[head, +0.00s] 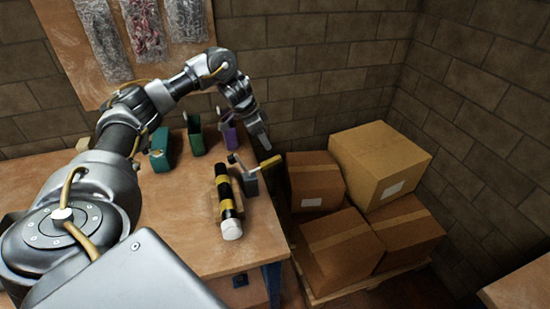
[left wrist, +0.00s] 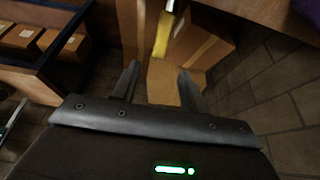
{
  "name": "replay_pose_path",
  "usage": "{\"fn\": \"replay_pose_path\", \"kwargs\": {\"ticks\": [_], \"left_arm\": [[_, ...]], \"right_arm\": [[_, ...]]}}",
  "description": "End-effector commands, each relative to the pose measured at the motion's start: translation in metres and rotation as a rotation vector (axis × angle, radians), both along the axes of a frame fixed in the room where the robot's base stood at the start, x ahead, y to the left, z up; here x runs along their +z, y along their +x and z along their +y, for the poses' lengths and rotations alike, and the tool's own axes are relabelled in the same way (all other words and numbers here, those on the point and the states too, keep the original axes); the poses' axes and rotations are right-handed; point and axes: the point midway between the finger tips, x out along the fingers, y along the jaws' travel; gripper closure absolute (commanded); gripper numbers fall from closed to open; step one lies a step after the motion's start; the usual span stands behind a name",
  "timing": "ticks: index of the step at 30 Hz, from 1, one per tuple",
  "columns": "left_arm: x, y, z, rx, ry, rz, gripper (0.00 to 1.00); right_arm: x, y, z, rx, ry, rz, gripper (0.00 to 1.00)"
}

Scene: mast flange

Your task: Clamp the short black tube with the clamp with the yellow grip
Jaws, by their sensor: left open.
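The short black tube (head: 226,192) has yellow bands and a white end, and lies on a wooden block near the table's right edge. The clamp (head: 248,182), a grey metal piece, stands beside the tube at its right. Its yellow grip (head: 269,163) sticks out to the right, past the table edge. My left gripper (head: 265,147) is open and empty, just above and behind the yellow grip in the head view. In the left wrist view the yellow grip (left wrist: 162,36) shows ahead of the open fingers (left wrist: 158,82), apart from them. My right gripper is not in view.
Cardboard boxes (head: 380,163) are stacked on a pallet right of the table. Teal (head: 159,150), green (head: 195,138) and purple (head: 228,132) holders stand at the table's back. A brick wall (head: 300,60) closes the back. The table's front (head: 195,225) is clear.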

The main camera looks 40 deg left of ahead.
Motion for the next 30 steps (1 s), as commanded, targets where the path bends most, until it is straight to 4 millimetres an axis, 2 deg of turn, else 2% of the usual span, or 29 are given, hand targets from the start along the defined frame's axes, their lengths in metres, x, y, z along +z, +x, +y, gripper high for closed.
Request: {"fn": "replay_pose_path", "kwargs": {"ticks": [4,7,15,21,25,30], "left_arm": [[-0.001,-0.001,0.001,0.005,-0.002,0.005,0.56],[-0.009,0.002,-0.001,0.003,-0.002,0.004,0.56],[-0.055,0.016,-0.012,0.002,-0.003,0.006,0.56],[-0.080,0.027,-0.019,0.003,-0.002,0.004,0.56],[-0.093,0.032,-0.022,0.002,-0.001,0.002,0.56],[-0.099,0.034,-0.023,0.002,0.001,0.001,0.56]], "right_arm": [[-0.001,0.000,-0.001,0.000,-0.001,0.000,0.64],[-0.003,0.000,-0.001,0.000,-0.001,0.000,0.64],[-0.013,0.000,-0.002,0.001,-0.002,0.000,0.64],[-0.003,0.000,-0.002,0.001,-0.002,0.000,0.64],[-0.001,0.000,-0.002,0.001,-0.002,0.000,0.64],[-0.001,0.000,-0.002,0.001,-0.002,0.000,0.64]]}}
